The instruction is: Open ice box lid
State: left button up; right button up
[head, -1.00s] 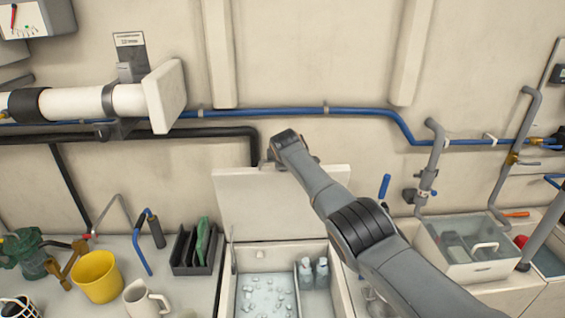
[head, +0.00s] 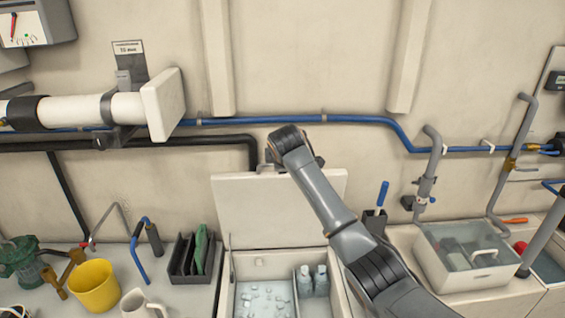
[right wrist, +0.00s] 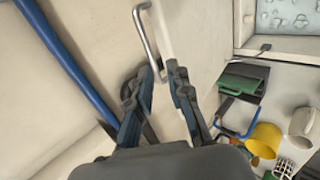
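The ice box lid (head: 265,212) is a pale panel standing raised at the back of the ice box (head: 228,290), near the wall. The open box below shows ice cubes and two bottles. My right arm reaches across to the top edge of the lid. In the head view its wrist hides the fingers. In the right wrist view my right gripper (right wrist: 161,68) has its two fingers apart with a narrow gap. The metal lid handle (right wrist: 144,32) runs down to the gap between the fingertips; contact is unclear. My left gripper is out of view.
A blue pipe (head: 350,118) and a black pipe (head: 200,135) run along the wall behind the lid. Left of the box are a dark rack (head: 185,262), a yellow bucket (head: 95,288) and a white jug (head: 140,305). A clear-lidded bin (head: 468,255) stands at right.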

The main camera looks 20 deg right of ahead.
jog(key=shift+v, duration=1.4)
